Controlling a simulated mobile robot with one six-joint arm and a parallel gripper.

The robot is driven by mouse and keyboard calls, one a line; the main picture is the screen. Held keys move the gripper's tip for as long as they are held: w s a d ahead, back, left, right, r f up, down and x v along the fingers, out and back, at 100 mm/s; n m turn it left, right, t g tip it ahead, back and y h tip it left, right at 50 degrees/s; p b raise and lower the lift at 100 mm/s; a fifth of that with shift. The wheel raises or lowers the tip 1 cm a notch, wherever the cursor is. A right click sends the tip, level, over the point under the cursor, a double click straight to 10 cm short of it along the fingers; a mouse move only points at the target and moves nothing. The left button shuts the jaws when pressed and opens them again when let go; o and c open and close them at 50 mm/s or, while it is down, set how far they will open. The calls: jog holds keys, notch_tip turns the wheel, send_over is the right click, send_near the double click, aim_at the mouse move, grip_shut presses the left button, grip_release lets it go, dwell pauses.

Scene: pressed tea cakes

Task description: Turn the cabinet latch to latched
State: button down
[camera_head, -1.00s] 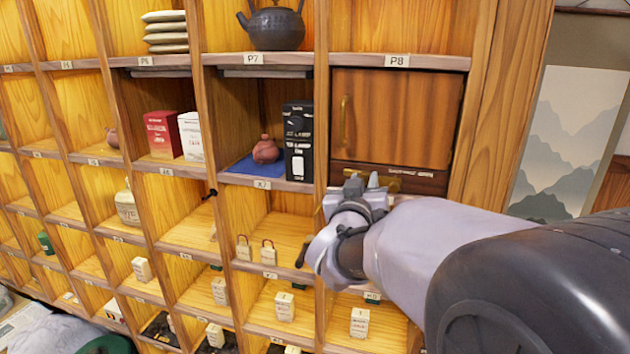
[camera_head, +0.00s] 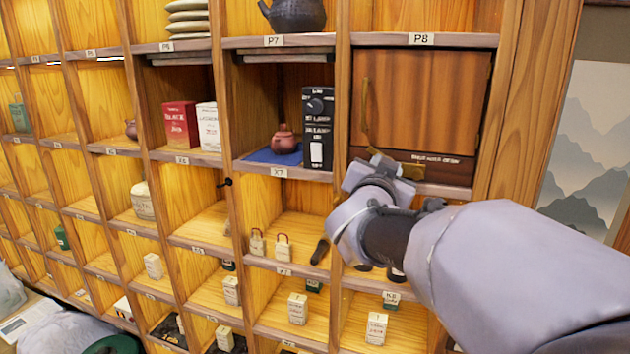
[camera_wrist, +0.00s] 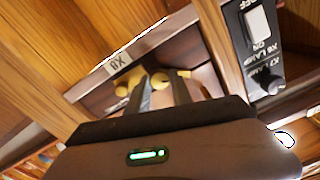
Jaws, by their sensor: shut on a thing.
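The cabinet door (camera_head: 425,100) is brown wood under label P8 in the head view, with an upright brass handle (camera_head: 366,108) near its left edge. A dark strip (camera_head: 450,172) with small lettering runs below it. My gripper (camera_head: 393,166) is at the left part of this strip. In the wrist view, which is upside down, the brass latch (camera_wrist: 160,80) sits between the two dark fingers of my gripper (camera_wrist: 164,92), which is shut on it.
A black lamp-switch box (camera_head: 317,128) stands in the compartment left of the cabinet, beside a reddish teapot (camera_head: 285,140) on a blue cloth. Shelf dividers frame the cabinet closely. Small boxes (camera_head: 298,308) stand in the compartments below. A landscape scroll (camera_head: 590,150) hangs at the right.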

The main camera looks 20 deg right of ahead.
jog(key=m+b, duration=0.7)
jog(key=m, duration=0.4)
jog(key=shift+f+m, duration=0.1)
jog(key=shift+m, duration=0.3)
dwell(0.4)
jog(key=c, duration=1.1)
grip_release()
jog(key=v, duration=1.7)
jog(key=shift+s+a+b, duration=0.15)
jog(key=shift+s+b, duration=0.1)
jog(key=shift+b, duration=0.05)
